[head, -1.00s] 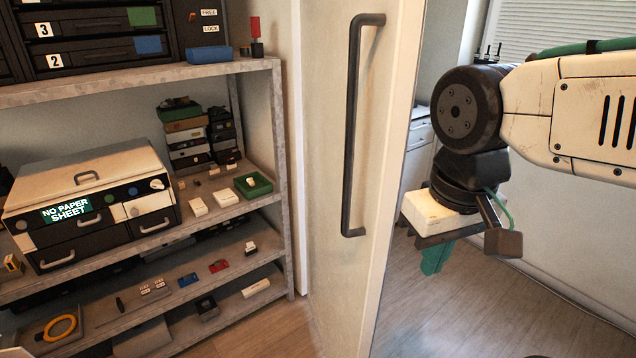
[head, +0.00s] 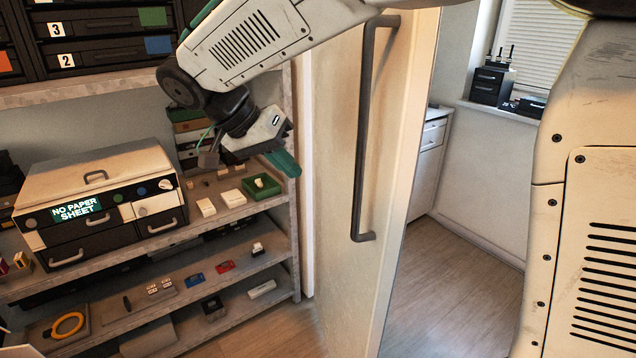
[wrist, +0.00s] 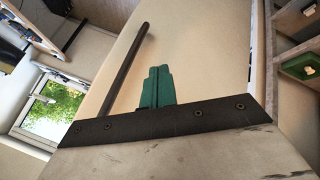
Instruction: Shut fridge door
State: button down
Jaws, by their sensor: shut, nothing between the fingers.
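The fridge door (head: 335,190) is a tall cream panel standing upright at an angle in the middle of the head view. Its long dark bar handle (head: 364,140) runs down the face. My gripper (head: 285,163) is left of the door and handle in the head view, with the shelves behind it. Its green fingers are together and empty. In the wrist view the fingers (wrist: 157,87) point toward the cream door panel (wrist: 205,55), and the handle (wrist: 126,68) is on their left. I cannot tell whether the fingertips touch the door.
A shelf unit (head: 290,245) with small parts, a green tray (head: 262,187) and a drawer box (head: 90,185) stands at the left. Bare floor (head: 450,280) lies right of the door. A white cabinet (head: 428,165) and a window (head: 535,50) are behind.

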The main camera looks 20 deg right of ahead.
jog(key=s+d+f, duration=0.2)
jog(key=d+f, duration=0.5)
jog(key=d, duration=0.2)
jog(key=shift+s+f, duration=0.2)
